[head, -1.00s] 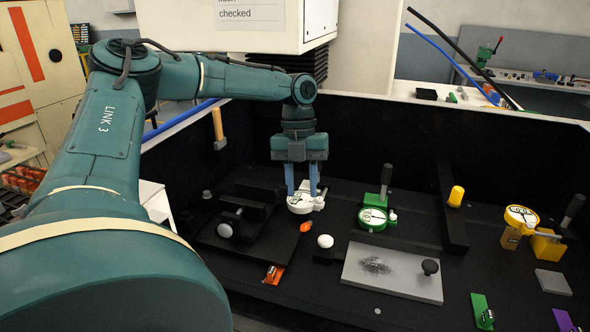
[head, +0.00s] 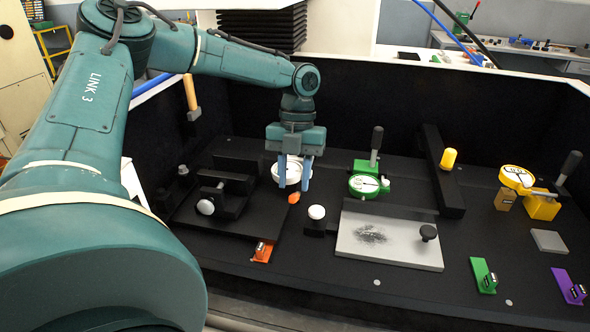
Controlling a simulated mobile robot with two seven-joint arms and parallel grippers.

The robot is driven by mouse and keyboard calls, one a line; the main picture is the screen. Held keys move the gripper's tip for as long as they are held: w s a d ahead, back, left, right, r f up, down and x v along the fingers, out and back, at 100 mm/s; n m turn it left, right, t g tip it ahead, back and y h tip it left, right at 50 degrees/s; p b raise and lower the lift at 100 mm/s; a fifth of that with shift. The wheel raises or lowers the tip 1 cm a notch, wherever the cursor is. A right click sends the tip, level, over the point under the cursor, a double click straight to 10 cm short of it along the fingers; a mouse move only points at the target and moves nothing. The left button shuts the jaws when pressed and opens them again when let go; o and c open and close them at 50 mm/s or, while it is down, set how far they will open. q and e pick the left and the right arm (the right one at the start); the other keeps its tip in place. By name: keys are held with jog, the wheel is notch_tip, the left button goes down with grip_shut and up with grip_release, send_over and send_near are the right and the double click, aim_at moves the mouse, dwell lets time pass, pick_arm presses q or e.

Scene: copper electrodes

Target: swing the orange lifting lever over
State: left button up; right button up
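A small orange piece (head: 294,198), which looks like the tip of the lifting lever, shows just below my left gripper's fingertips. The rest of that lever cannot be made out. My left gripper (head: 294,187) points down with its two blue fingers apart and nothing seen between them but the white dial gauge (head: 288,173) behind. The fingertips are close to the orange piece; I cannot tell whether they touch it. My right gripper is not in view.
An orange bracket (head: 263,250) lies in front. Black walls close the back.

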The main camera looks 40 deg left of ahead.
aim_at(293, 195)
pick_arm(q)
jog(key=shift+b+x, duration=0.65)
jog(key=shift+x, duration=0.8)
jog(key=shift+f, duration=0.25)
jog(key=shift+c, duration=0.4)
jog(key=c, duration=0.6)
